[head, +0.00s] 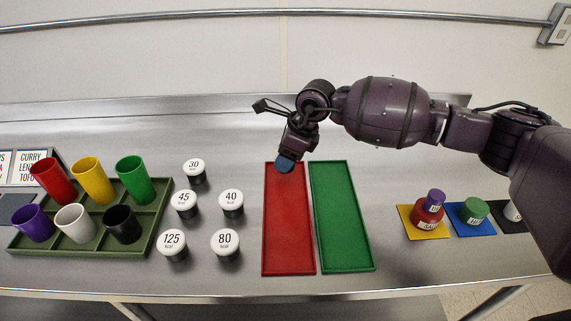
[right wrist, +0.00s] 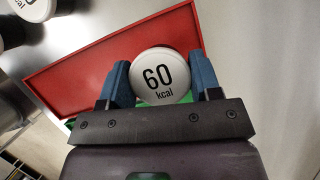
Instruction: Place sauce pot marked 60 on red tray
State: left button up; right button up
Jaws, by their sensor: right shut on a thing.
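The sauce pot marked 60 (right wrist: 160,77) has a round white lid reading "60 kcal". In the right wrist view it sits between the two blue fingers of my right gripper (right wrist: 160,85), which is shut on it. In the head view my right gripper (head: 286,163) is over the far end of the red tray (head: 288,225), and the pot is hidden there. The red tray also shows behind the pot in the right wrist view (right wrist: 75,80). The tray looks empty. I cannot tell whether the pot touches it. My left gripper is out of view.
A green tray (head: 342,220) lies right beside the red one. Several pots, such as the one marked 40 (head: 231,201) and the one marked 80 (head: 225,243), stand left of it. A cup rack (head: 152,235) is farther left. Coloured mats with small pots (head: 474,215) lie right.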

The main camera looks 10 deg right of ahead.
notch_tip(320, 180, down, 3)
jog(key=shift+r, duration=0.1)
jog(key=shift+f, duration=0.2)
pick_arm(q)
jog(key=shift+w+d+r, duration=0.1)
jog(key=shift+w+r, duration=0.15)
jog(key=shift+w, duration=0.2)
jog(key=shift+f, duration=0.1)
pick_arm(e)
jog(key=shift+f, duration=0.15)
jog(key=o, duration=0.9)
jog(key=shift+r, duration=0.3)
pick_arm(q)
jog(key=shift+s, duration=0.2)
pick_arm(e)
jog(key=v, duration=1.1)
jog(key=shift+d+r, duration=0.25)
jog(key=shift+r, duration=0.1)
